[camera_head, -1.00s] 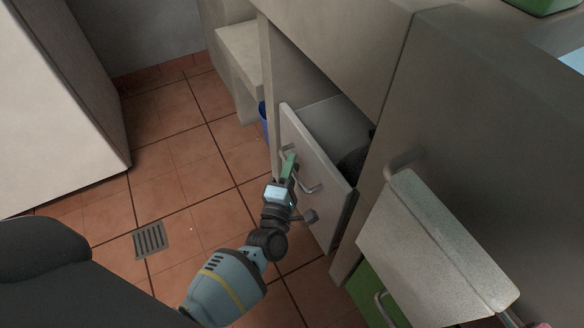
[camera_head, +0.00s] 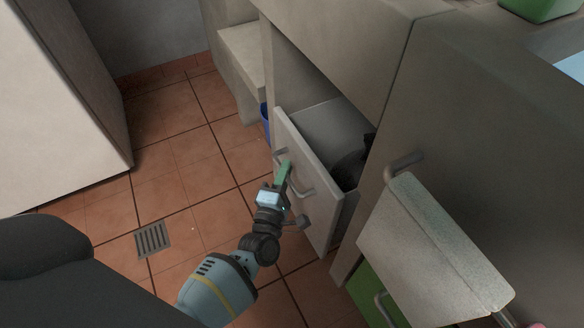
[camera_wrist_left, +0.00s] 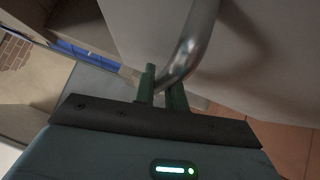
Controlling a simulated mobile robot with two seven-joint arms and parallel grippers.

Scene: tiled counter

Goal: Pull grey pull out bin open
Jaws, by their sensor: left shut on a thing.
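The grey pull-out bin (camera_head: 316,218) stands part way out of the counter front, with a gap behind its front panel. Its inside (camera_head: 325,125) shows from above, with a dark round thing (camera_head: 350,168) in it. My left gripper (camera_head: 286,172) is at the panel's outer face, shut on the bin's handle (camera_head: 300,190). In the left wrist view the green fingers (camera_wrist_left: 163,92) are at the lower end of the curved metal handle (camera_wrist_left: 192,45). My right gripper does not show.
A blue thing (camera_head: 265,118) stands beside the bin at the back. The tiled floor (camera_head: 190,200) to the left is clear, with a drain grate (camera_head: 152,239).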

